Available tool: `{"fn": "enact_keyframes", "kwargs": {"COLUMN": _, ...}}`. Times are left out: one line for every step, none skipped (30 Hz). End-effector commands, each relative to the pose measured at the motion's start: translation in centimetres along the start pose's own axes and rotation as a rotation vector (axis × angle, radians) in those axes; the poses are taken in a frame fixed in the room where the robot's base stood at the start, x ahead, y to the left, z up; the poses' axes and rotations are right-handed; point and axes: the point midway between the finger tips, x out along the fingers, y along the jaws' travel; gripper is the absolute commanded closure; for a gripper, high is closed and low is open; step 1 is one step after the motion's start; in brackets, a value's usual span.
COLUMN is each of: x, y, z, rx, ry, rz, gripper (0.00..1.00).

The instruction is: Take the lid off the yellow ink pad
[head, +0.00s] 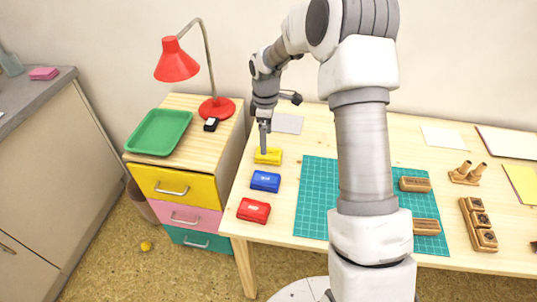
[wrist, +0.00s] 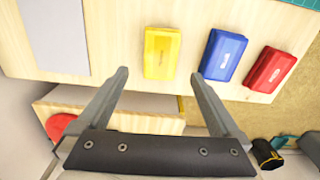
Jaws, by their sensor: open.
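The yellow ink pad (head: 268,156) lies on the wooden table near its left edge, behind the blue ink pad (head: 265,181) and the red ink pad (head: 253,211). Its lid looks closed. In the wrist view the yellow pad (wrist: 162,53) is ahead of the fingertips, roughly between their lines, with the blue pad (wrist: 223,55) and red pad (wrist: 270,70) to its right. My gripper (wrist: 158,75) is open and empty. In the head view my gripper (head: 264,150) hangs just above or behind the yellow pad; contact cannot be told.
A green tray (head: 159,132) and a red lamp (head: 215,107) stand on the drawer unit at left. A grey sheet (head: 287,123) lies behind the yellow pad. A green cutting mat (head: 316,195) with wooden stamps is to the right.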

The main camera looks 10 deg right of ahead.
Motion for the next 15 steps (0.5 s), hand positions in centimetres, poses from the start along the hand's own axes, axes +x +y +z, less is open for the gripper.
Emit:
{"fn": "enact_keyframes", "kwargs": {"x": 0.4, "y": 0.0, "z": 0.1, "rx": 0.0, "ry": -0.001, "rz": -0.001, "gripper": 0.0}}
{"fn": "enact_keyframes", "kwargs": {"x": 0.7, "y": -0.1, "z": 0.1, "rx": 0.0, "ry": -0.001, "rz": -0.002, "gripper": 0.0}}
{"fn": "enact_keyframes", "kwargs": {"x": 1.1, "y": -0.1, "z": 0.1, "rx": 0.0, "ry": -0.001, "rz": -0.002, "gripper": 0.0}}
{"fn": "enact_keyframes", "kwargs": {"x": 1.5, "y": -0.1, "z": 0.2, "rx": 0.0, "ry": -0.001, "rz": -0.002, "gripper": 0.0}}
{"fn": "enact_keyframes", "kwargs": {"x": 2.0, "y": -0.1, "z": 0.2, "rx": 0.0, "ry": -0.001, "rz": -0.003, "gripper": 0.0}}
{"fn": "enact_keyframes", "kwargs": {"x": 2.6, "y": -0.1, "z": 0.3, "rx": 0.0, "ry": -0.001, "rz": -0.003, "gripper": 0.0}}
{"fn": "enact_keyframes", "kwargs": {"x": 3.1, "y": -0.1, "z": 0.4, "rx": 0.0, "ry": -0.001, "rz": -0.003, "gripper": 0.0}}
{"fn": "enact_keyframes", "kwargs": {"x": 3.6, "y": -0.2, "z": 0.4, "rx": 0.0, "ry": -0.001, "rz": -0.003, "gripper": 0.0}}
{"fn": "enact_keyframes", "kwargs": {"x": 4.2, "y": -0.2, "z": 0.4, "rx": 0.0, "ry": -0.001, "rz": -0.004, "gripper": 0.0}}
{"fn": "enact_keyframes", "kwargs": {"x": 4.6, "y": -0.2, "z": 0.4, "rx": 0.0, "ry": -0.001, "rz": -0.004, "gripper": 0.0}}
{"fn": "enact_keyframes", "kwargs": {"x": 4.8, "y": -0.1, "z": 0.4, "rx": 0.0, "ry": -0.001, "rz": -0.003, "gripper": 0.0}}
{"fn": "enact_keyframes", "kwargs": {"x": 5.1, "y": -0.1, "z": 0.4, "rx": 0.0, "ry": 0.0, "rz": -0.001, "gripper": 0.0}}
{"fn": "enact_keyframes", "kwargs": {"x": 5.1, "y": -0.1, "z": 0.4, "rx": 0.0, "ry": 0.0, "rz": -0.001, "gripper": 0.0}}
{"fn": "enact_keyframes", "kwargs": {"x": 5.2, "y": -0.1, "z": 0.4, "rx": 0.0, "ry": 0.0, "rz": 0.0, "gripper": 0.0}}
{"fn": "enact_keyframes", "kwargs": {"x": 5.1, "y": -0.1, "z": 0.4, "rx": 0.0, "ry": 0.0, "rz": 0.0, "gripper": 0.0}}
